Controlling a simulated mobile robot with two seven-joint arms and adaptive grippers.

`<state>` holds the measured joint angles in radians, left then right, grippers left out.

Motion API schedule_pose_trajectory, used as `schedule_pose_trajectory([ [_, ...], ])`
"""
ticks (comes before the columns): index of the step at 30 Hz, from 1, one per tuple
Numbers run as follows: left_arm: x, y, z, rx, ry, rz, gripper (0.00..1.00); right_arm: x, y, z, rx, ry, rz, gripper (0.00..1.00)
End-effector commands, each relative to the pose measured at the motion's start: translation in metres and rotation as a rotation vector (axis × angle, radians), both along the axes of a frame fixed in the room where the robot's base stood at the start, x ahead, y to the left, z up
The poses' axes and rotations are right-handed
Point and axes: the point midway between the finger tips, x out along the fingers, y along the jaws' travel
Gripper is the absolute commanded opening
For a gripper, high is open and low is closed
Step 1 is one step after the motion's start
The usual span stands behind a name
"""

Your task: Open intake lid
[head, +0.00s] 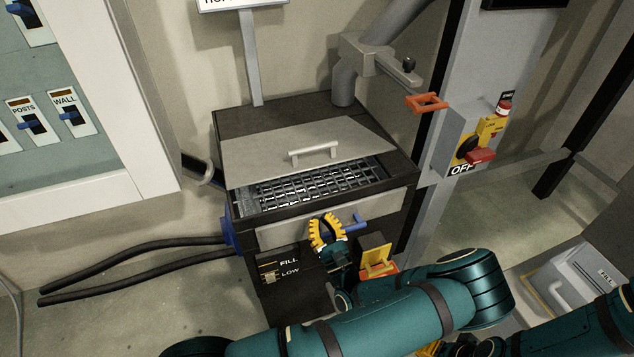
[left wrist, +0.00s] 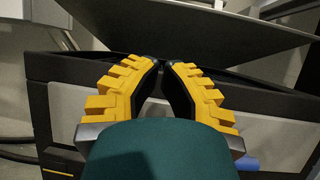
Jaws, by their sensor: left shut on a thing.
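The intake lid (head: 300,150) is a grey plate with a bar handle (head: 313,152) on top of a dark box (head: 340,205). It is tilted up, with the metal grate (head: 315,185) showing below its front edge. In the left wrist view the lid (left wrist: 200,22) hangs above the box's rim, with a dark gap under it. My left gripper (head: 325,217) is at the box's front, below the handle and apart from it. Its yellow fingers (left wrist: 161,65) come together at the rim; what they hold is hidden. My right gripper (head: 430,348) is mostly cut off at the bottom edge.
A blue lever (head: 355,223) and a yellow flap (head: 377,261) are close to the left gripper's right. A pipe with an orange-handled clamp (head: 427,103) rises behind the box. A switch post (head: 470,140) stands right. Black hoses (head: 140,262) run left.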

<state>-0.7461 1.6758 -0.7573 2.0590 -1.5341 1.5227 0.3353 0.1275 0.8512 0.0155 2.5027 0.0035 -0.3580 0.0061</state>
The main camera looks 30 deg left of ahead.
Motion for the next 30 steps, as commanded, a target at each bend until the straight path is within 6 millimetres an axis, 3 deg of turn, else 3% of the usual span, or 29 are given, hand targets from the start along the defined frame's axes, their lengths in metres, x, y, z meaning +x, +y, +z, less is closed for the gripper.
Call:
schedule_pose_trajectory([
  [2, 0.01, -0.012, 0.007, 0.049, -0.016, -0.064, 0.0, 0.0, 0.0, -0.001, 0.0, 0.001, 0.0, 0.47],
  [5, 0.016, -0.014, 0.012, 0.067, -0.023, -0.088, 0.0, 0.0, 0.0, -0.001, 0.0, 0.001, 0.001, 0.47],
  [21, 0.061, 0.041, 0.053, 0.062, -0.023, -0.08, 0.0, -0.001, 0.0, -0.002, 0.0, 0.002, 0.002, 0.47],
  [30, 0.069, 0.05, 0.06, 0.063, -0.021, -0.081, 0.0, -0.001, 0.0, -0.002, 0.0, 0.002, 0.002, 0.47],
])
